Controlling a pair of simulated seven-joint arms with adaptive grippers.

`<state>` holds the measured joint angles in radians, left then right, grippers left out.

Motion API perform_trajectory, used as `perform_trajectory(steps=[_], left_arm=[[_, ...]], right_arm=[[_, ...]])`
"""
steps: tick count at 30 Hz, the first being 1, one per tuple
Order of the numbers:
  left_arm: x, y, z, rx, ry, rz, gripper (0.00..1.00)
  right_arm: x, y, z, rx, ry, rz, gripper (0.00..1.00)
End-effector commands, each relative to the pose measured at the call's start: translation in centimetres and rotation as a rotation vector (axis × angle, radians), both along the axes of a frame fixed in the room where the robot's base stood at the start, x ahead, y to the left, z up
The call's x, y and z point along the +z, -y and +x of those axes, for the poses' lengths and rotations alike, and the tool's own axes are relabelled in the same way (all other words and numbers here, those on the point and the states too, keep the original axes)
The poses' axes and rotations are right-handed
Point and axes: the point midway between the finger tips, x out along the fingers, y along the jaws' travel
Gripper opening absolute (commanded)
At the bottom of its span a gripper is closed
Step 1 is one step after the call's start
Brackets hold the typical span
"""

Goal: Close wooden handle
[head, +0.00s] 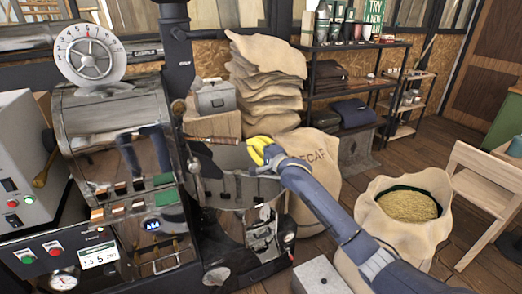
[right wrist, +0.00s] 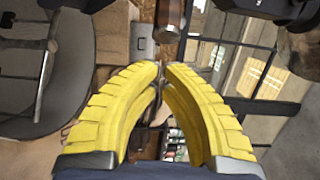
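The wooden handle (head: 215,140) is a slim brown bar sticking out to the right from the front of the roaster (head: 115,125), above the round cooling tray (head: 232,190). My right gripper (head: 258,150), with yellow fingers, is just right of the handle's free end and appears apart from it. In the right wrist view, the two curved fingers (right wrist: 162,70) meet or nearly meet at their tips, with nothing seen held between them. A brown wooden piece (right wrist: 170,16), which looks like the handle, is beyond the tips. My left gripper is not in view.
A burlap sack labelled DECAF (head: 318,165) stands behind my right arm. An open sack of beans (head: 405,205) is at the right, near a wooden chair (head: 490,175). Stacked sacks (head: 265,85) and a dark shelf (head: 345,90) are behind. A control box (head: 30,150) is at left.

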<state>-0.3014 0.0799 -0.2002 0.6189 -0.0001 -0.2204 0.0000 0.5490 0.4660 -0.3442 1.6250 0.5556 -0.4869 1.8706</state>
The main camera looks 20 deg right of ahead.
Motion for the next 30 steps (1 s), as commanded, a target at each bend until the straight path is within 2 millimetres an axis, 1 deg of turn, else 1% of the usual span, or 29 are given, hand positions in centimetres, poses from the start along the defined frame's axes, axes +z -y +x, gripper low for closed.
perform_trajectory(steps=[1, 7, 12, 25, 28, 30], left_arm=[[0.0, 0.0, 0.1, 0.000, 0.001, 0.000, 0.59], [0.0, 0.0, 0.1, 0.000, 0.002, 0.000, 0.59], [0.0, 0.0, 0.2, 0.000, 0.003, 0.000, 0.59], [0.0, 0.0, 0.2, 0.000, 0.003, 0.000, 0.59], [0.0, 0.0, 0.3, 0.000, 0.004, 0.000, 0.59], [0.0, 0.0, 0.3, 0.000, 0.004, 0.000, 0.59]], right_arm=[[-0.1, -0.9, 0.3, 0.004, -0.001, 0.003, 0.00], [-0.1, -2.4, 1.1, 0.003, -0.001, 0.002, 0.00], [-0.1, -2.9, 1.4, 0.002, -0.002, 0.002, 0.00], [-0.1, -3.1, 1.5, 0.002, -0.002, 0.002, 0.00], [-0.1, -3.9, 1.9, 0.003, -0.002, 0.006, 0.00], [-0.1, -4.8, 2.4, 0.003, -0.001, 0.006, 0.00]])
